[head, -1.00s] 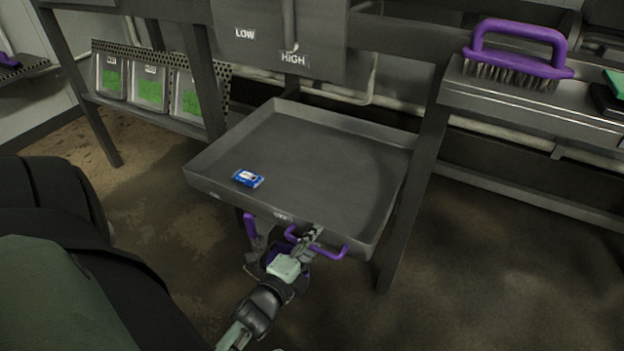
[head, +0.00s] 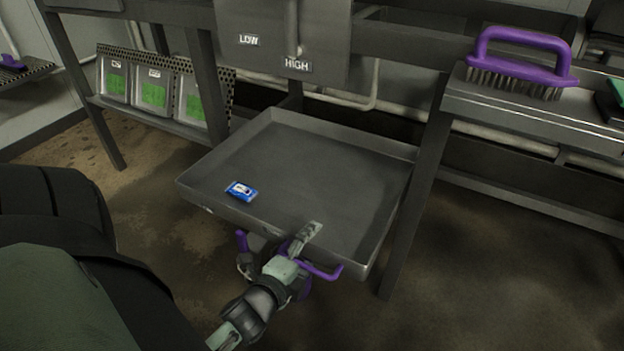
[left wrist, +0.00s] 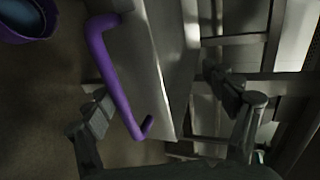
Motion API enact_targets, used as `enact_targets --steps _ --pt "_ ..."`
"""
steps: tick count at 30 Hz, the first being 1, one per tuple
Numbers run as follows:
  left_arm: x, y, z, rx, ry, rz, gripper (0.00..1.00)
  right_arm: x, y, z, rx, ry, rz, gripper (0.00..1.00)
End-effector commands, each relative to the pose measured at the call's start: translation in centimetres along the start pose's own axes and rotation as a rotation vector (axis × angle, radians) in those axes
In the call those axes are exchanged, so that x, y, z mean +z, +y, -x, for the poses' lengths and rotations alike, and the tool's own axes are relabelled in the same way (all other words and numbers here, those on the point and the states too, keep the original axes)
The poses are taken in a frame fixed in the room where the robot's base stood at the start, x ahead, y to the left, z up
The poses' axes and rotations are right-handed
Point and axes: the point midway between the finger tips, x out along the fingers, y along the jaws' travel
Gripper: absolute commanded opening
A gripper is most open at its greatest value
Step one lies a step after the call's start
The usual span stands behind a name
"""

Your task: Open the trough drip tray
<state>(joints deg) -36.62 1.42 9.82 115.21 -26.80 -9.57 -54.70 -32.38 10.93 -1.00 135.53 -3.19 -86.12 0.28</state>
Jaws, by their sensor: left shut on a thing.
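The trough drip tray (head: 300,175) is a shallow grey metal tray, sticking out toward me from under the trough. A purple handle (head: 322,272) runs along its front. My left gripper (head: 306,238) is at the front edge, shut on the handle, with one finger showing above the rim. In the left wrist view, the handle (left wrist: 112,78) and the tray's front wall (left wrist: 150,75) lie between the fingers of my left gripper (left wrist: 170,105); the exact contact is hard to see. A small blue-and-white packet (head: 241,191) lies in the tray near its front left. My right gripper is out of view.
A frame leg (head: 410,215) stands close on the tray's right. A purple-handled brush (head: 520,62) rests on the bench at right. A rack of green-labelled panels (head: 155,92) is at left. A purple-rimmed container (left wrist: 25,22) is below, near the tray. The floor at lower right is clear.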

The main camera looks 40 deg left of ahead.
Motion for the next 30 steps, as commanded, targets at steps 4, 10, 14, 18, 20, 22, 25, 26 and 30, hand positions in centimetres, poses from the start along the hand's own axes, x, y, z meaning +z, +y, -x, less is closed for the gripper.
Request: enact_targets --steps 4,10,14,18,20,22,25,26,30 --pt "0.1 -1.9 1.0 -0.038 0.002 -0.004 0.57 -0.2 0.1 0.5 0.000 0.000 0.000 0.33" --pt "0.2 -1.7 2.5 -0.036 0.001 -0.003 0.43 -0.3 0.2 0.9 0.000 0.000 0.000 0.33" --pt "0.2 -1.6 3.4 -0.036 0.002 -0.003 0.48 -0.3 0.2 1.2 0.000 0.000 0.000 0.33" --pt "0.1 -1.5 4.3 -0.037 0.003 0.000 0.50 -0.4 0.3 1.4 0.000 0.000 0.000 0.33" --pt "0.1 -1.4 4.7 -0.037 0.003 0.001 0.32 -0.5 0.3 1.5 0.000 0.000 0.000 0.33" --pt "0.1 -1.1 5.3 -0.032 0.002 0.002 0.32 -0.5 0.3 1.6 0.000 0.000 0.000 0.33" --pt "0.1 -0.8 6.0 -0.028 0.002 0.003 0.32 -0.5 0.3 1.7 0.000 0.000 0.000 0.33" --pt "0.1 -0.7 6.2 -0.027 0.002 0.003 0.32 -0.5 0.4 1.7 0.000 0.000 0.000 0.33" --pt "0.1 -0.4 7.2 -0.024 0.002 0.004 0.32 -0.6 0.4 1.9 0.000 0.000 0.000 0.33"
